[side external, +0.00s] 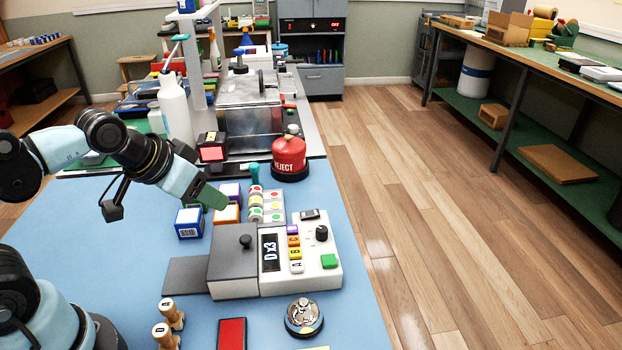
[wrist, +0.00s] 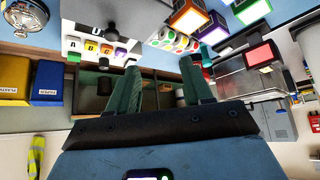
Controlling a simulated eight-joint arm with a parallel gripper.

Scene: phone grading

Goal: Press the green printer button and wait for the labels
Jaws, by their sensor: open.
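The label printer (side external: 300,272) is a white and grey machine on the blue table, with a black display reading "D x3". Its green button (side external: 329,261) is at the right end of the panel, below a black knob (side external: 321,233). Coloured letter keys (side external: 295,253) run beside the display; they also show in the wrist view (wrist: 105,49). My gripper (side external: 221,203) is above the table behind the printer, near small boxes and well left of the green button. In the wrist view its green fingers (wrist: 158,64) are apart with nothing between them. I cannot make out the green button there.
Behind the printer stand an orange box (side external: 227,214), a blue-white box (side external: 189,224) and dotted label rolls (side external: 256,203). A red REJECT canister (side external: 290,156) is farther back. A silver bell (side external: 304,317), wooden stamps (side external: 168,325) and a red pad (side external: 231,334) lie in front.

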